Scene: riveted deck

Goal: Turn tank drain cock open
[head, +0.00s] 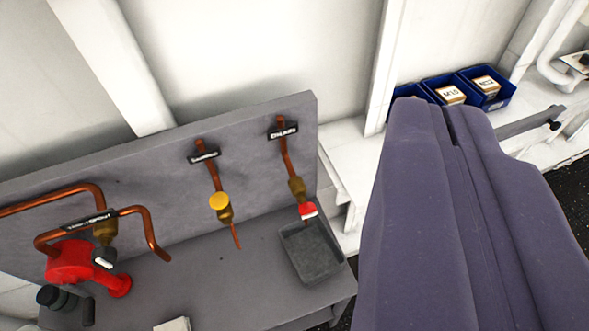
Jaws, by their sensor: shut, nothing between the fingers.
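The cock at the right of the grey panel has a brass body (297,187) and a red handle (307,211) with a white edge. It hangs on a copper pipe under a dark label (283,132) that seems to read DRAIN. The handle appears to lie across the pipe; its exact angle is too small to tell. A dark tray (312,255) sits below it, its inside bare. My gripper (449,112) fills the right side as a large purple-grey shape, its two sides together and empty. It is right of the cock, apart from it in the picture.
A yellow-handled cock (219,203) hangs left of the drain cock. A third cock with a grey-white handle (104,257) stands by a red pump-like body (72,262) far left. Blue bins (488,88) sit on a white ledge behind my gripper. Copper pipes stick out from the panel.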

